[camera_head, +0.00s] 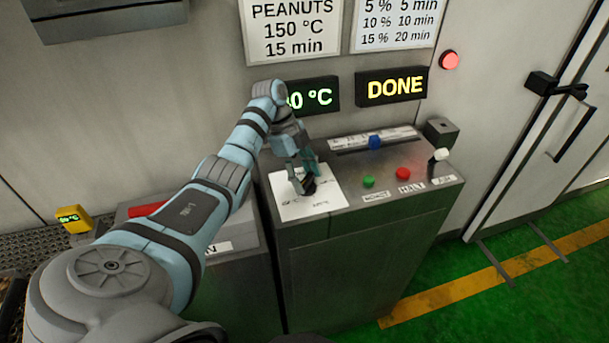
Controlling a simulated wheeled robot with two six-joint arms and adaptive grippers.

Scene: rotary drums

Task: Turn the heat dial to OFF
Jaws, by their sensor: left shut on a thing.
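The heat dial (309,185) is a dark knob on a white plate (302,207) at the left of the grey console top. My left gripper (304,176) points down over the plate and is shut on the dial. The fingers hide part of the dial, and its pointer direction cannot be made out. The plate's markings are partly covered and too small to read. My right gripper is not in view.
The console (360,235) also carries a blue slider knob (375,142), a green button (368,182), a red button (403,174) and a white-tipped lever (440,156). A display reading DONE (391,86) and a partly hidden temperature display (319,96) are behind. Green floor lies right.

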